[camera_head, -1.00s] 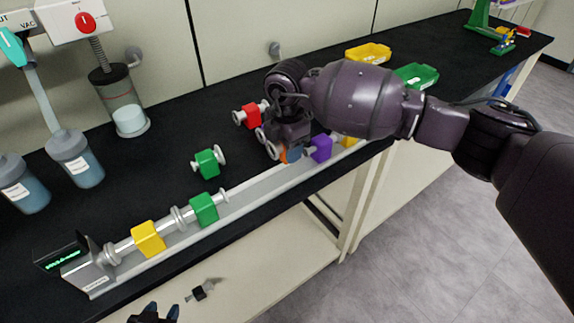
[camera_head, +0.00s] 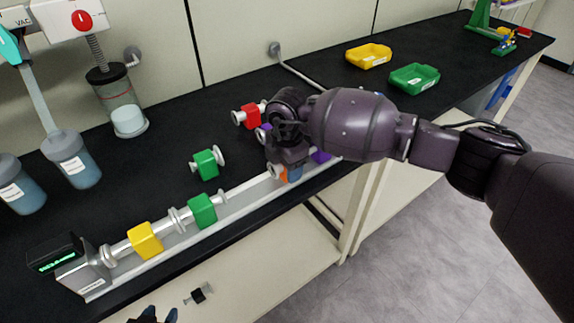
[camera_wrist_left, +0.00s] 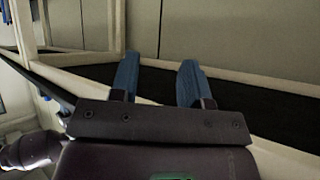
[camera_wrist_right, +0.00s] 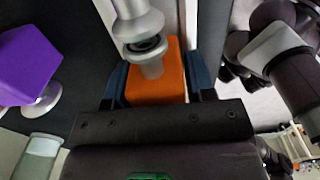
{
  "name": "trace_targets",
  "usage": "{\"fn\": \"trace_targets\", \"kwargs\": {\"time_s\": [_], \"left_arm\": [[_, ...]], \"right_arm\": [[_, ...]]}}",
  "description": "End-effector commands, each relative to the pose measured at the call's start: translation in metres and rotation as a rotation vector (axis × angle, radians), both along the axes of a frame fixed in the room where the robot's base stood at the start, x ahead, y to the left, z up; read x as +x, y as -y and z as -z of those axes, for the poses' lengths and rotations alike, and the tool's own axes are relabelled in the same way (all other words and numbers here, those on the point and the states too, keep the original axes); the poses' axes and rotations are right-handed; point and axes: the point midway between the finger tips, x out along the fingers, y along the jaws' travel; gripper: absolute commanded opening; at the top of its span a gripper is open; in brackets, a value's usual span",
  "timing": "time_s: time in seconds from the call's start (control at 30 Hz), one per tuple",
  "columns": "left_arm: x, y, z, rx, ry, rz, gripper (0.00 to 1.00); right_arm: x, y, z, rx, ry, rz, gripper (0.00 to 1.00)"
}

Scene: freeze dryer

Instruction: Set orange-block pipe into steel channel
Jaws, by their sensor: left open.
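The orange-block pipe (camera_head: 282,174) is between the blue fingers of my right gripper (camera_head: 288,172), which is shut on it. In the right wrist view the orange block (camera_wrist_right: 157,88) fills the space between the fingers, with a grey metal pipe end at its top. The steel channel (camera_head: 235,208) runs along the bench's front edge. The held block is at the channel, right of the seated green block; whether it touches the channel is unclear. My left gripper (camera_wrist_left: 160,80) is open and empty, low in front of the bench.
Yellow (camera_head: 145,240) and green (camera_head: 202,210) block pipes sit in the channel. A loose green block (camera_head: 206,163) and a red block (camera_head: 249,116) lie behind it. A purple block (camera_head: 320,156) is partly hidden by my right arm. Yellow (camera_head: 368,57) and green (camera_head: 414,77) trays stand further back.

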Motion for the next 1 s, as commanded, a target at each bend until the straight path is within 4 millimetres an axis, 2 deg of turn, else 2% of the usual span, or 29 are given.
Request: {"fn": "trace_targets", "kwargs": {"time_s": [0.03, 0.1, 0.47, 0.57, 1.0], "left_arm": [[0.000, 0.000, 0.000, 0.000, -0.001, 0.000, 0.43], [0.000, 0.000, 0.001, 0.000, -0.002, 0.000, 0.43], [0.000, 0.000, 0.001, 0.000, -0.002, 0.000, 0.43], [0.001, 0.000, -0.002, 0.000, 0.002, 0.000, 0.43], [-0.001, -0.002, -0.009, 0.001, 0.002, -0.004, 0.43]], "right_arm": [[0.000, 0.000, 0.000, 0.000, 0.000, 0.000, 0.58], [0.000, 0.000, 0.000, 0.000, 0.000, 0.000, 0.68], [0.000, 0.000, -0.005, 0.001, 0.001, -0.001, 0.68], [0.001, 0.000, -0.017, 0.001, 0.004, -0.001, 0.68], [0.001, 0.000, -0.098, -0.001, 0.004, -0.001, 0.68]]}}
